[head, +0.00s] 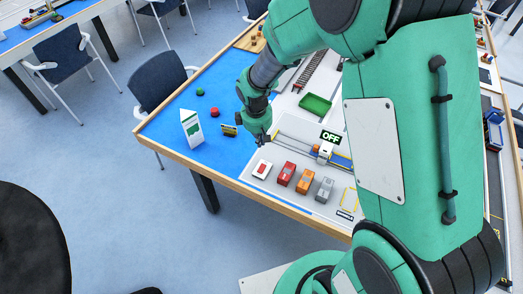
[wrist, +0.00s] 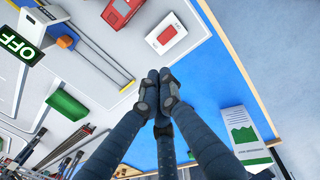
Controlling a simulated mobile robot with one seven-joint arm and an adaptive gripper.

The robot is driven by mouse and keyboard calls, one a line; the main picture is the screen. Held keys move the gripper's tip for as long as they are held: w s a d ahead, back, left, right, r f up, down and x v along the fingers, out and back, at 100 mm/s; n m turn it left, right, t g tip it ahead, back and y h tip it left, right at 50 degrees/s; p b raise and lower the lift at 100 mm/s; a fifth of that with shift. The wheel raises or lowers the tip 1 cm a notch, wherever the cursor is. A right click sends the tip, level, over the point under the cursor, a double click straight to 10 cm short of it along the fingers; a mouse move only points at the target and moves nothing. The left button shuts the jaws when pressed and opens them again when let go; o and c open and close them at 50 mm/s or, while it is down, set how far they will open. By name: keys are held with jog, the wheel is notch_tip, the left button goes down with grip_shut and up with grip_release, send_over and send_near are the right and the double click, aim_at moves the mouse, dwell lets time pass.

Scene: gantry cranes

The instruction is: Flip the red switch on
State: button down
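The red switch (head: 262,169) is a small white box with a red rocker on top, at the left end of a row on the front part of the table. In the wrist view the switch (wrist: 166,34) is above the fingertips and apart from them. My gripper (head: 262,138) points down behind the switch in the head view. In the wrist view my gripper (wrist: 159,78) has its fingertips together with nothing seen between them. A black sign (head: 331,136) reads OFF in pale letters; the sign (wrist: 18,43) also shows in the wrist view.
Red (head: 286,174), orange (head: 305,181) and grey (head: 324,189) vehicle-like blocks stand right of the switch. A small crane model (head: 325,152) is behind them, with a green tray (head: 315,105) farther back. A white card (head: 192,129) stands on the blue area (head: 210,155).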

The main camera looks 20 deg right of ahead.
jog(key=b, duration=0.3)
send_over(263, 162)
jog(key=s, duration=0.1)
jog(key=f, duration=1.2)
jog(key=shift+a, duration=0.35)
jog(key=shift+w+d+f+b, duration=0.1)
jog(key=shift+f+b, duration=0.3)
jog(key=shift+f, duration=0.45)
jog(key=shift+w+d+f, duration=0.1)
jog(key=shift+f, duration=0.35)
jog(key=shift+r, duration=0.15)
jog(key=shift+r+p, duration=0.75)
jog(key=shift+p, duration=0.1)
jog(key=shift+r, duration=0.15)
